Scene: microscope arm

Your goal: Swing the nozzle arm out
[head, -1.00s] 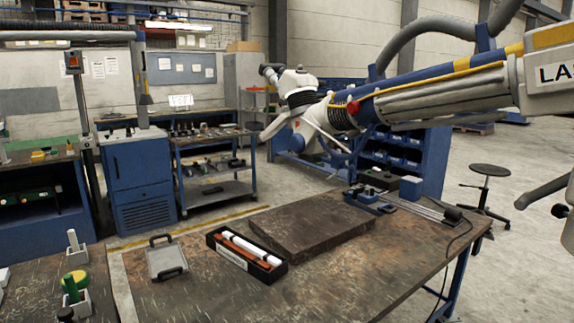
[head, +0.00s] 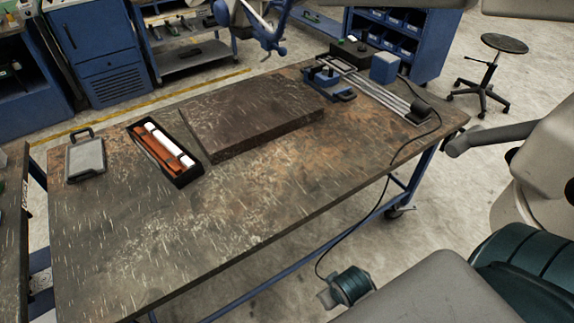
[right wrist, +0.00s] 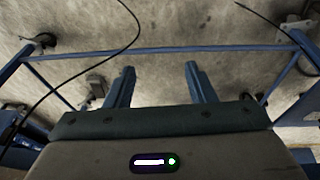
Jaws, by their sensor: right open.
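Only the lower end of the nozzle arm (head: 268,35), with blue and white parts, shows at the top of the head view, above the table's far side. The rest of it is cut off by the frame. My right gripper (right wrist: 159,72) is open and empty in the right wrist view, its two blue fingers apart over the concrete floor and a blue table frame. It is well away from the nozzle arm. In the head view my right arm is at the lower right, and its fingers cannot be made out. My left gripper is not in view.
The worktable (head: 215,225) holds a dark slab (head: 255,110), a black tray of rods (head: 165,152), a clear case (head: 86,158) and a blue fixture (head: 328,82). A black cable (head: 392,160) hangs over its front edge. A stool (head: 490,75) stands right.

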